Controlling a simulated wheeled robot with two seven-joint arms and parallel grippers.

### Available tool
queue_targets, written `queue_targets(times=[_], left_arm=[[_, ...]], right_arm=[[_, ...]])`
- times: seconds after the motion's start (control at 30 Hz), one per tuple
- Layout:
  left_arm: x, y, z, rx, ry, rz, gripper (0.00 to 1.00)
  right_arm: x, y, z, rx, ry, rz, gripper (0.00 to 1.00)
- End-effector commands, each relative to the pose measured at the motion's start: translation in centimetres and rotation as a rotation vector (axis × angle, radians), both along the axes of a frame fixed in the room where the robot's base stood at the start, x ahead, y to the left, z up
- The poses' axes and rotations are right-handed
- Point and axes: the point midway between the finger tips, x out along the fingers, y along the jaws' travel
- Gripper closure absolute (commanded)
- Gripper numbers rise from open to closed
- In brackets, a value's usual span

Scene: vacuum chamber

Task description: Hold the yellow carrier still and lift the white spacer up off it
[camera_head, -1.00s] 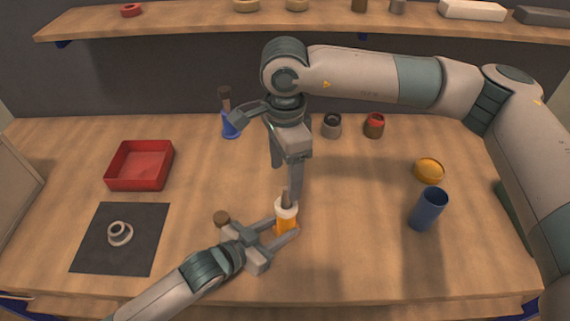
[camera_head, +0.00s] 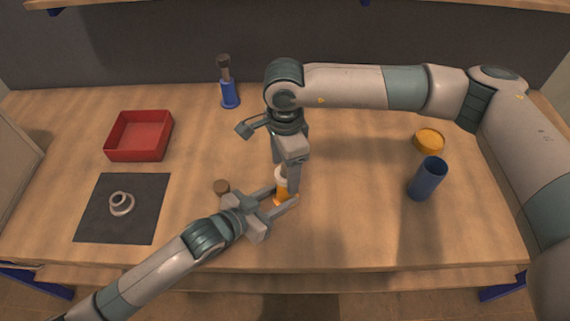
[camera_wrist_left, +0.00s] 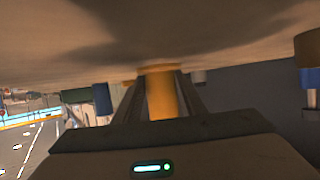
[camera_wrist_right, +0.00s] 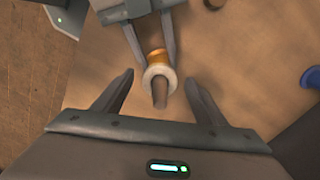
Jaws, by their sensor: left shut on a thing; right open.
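The yellow carrier (camera_head: 279,196) stands upright near the table's front middle. My left gripper (camera_head: 284,195) is shut on it from the side; the left wrist view shows the carrier (camera_wrist_left: 161,95) between the fingers. The white spacer (camera_head: 281,174) is a ring on top of the carrier. In the right wrist view the spacer (camera_wrist_right: 149,80) surrounds a brown peg (camera_wrist_right: 160,94) that sticks up through it. My right gripper (camera_wrist_right: 160,79) points down over the spacer, open, with a gap to the ring on both sides. In the head view its fingers partly cover the spacer.
A brown round piece (camera_head: 221,187) stands close to my left gripper. A dark mat (camera_head: 150,220) with a grey ring part (camera_head: 121,204), a red tray (camera_head: 110,148) and a blue holder (camera_head: 230,96) lie left. A blue cup (camera_head: 428,180) and a yellow dish (camera_head: 430,141) stand right.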

Motion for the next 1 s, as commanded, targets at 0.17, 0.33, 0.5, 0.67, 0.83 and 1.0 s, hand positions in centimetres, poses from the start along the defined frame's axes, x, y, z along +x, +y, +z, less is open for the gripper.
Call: queue_targets(times=[0.17, 0.33, 0.5, 0.67, 0.83, 1.0], left_arm=[[0.0, 0.1, -0.3, 0.005, 0.004, 0.001, 0.87], [0.0, 0.1, -0.2, 0.004, 0.003, 0.001, 0.87], [0.0, 0.1, -0.2, 0.004, 0.003, 0.001, 0.87], [0.0, 0.1, -0.2, 0.004, 0.003, 0.001, 0.87], [0.0, 0.1, -0.2, 0.004, 0.003, 0.001, 0.87], [0.0, 0.1, -0.2, 0.004, 0.003, 0.001, 0.87]], right_arm=[[0.0, 0.0, 0.0, 0.0, 0.0, 0.0, 0.51], [0.0, 0.0, 0.0, 0.0, 0.0, 0.0, 0.79], [0.0, 0.0, 0.2, 0.0, -0.001, 0.0, 0.79], [0.1, 0.0, 0.7, -0.001, -0.001, -0.001, 0.79], [0.0, 0.0, 1.6, -0.001, 0.0, -0.001, 0.79], [0.1, 0.0, 2.4, 0.0, -0.001, -0.001, 0.79]])
